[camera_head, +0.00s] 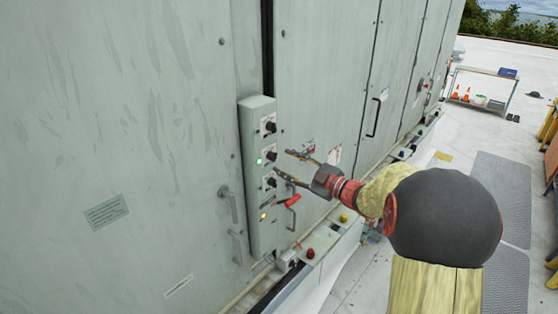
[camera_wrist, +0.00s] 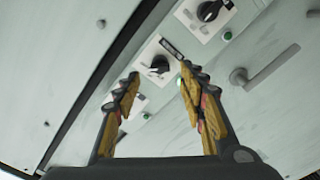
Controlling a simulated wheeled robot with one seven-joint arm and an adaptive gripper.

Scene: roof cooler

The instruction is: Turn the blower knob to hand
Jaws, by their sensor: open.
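A grey-green control box (camera_head: 258,190) on the cabinet wall carries a column of black knobs on white plates: an upper knob (camera_head: 270,127), a middle knob (camera_head: 272,155) and a lower knob (camera_head: 272,182). The labels are too small to read, so I cannot tell which is the blower knob. My gripper (camera_head: 282,162) is open just in front of the box. In the wrist view, one black knob (camera_wrist: 159,66) shows between and beyond the open fingertips (camera_wrist: 159,75); contact cannot be told. Another knob (camera_wrist: 209,10) is at the top, and a further plate is partly hidden by the left finger.
A red-handled lever (camera_head: 287,202) and a yellow light (camera_head: 263,216) are low on the box. A door handle (camera_head: 231,204) is left of it and another handle (camera_head: 376,117) to the right. A cart (camera_head: 485,88) stands far back on the roof.

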